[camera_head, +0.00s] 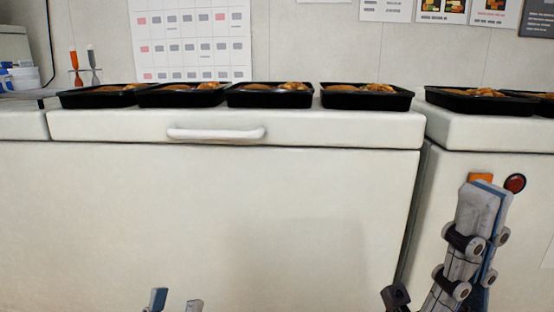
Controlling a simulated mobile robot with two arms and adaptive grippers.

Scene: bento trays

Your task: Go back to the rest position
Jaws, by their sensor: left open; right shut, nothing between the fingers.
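My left gripper (176,301) shows only its two fingertips at the bottom edge, left of centre. They stand apart with nothing between them, in front of the white cabinet front. My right gripper (483,198) points up at the lower right with its fingers together and nothing held. It is in front of the right-hand cabinet, just below an orange square and a red round button. Both grippers are below the counter top and apart from the trays. The rest of the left gripper is out of view.
Several black bento trays with food stand in a row along the counter (340,131), such as one tray (367,103) right of centre. A white handle (216,134) sticks out from the counter front. Another tray (470,108) stands on the right-hand cabinet. Bottles stand at the back left.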

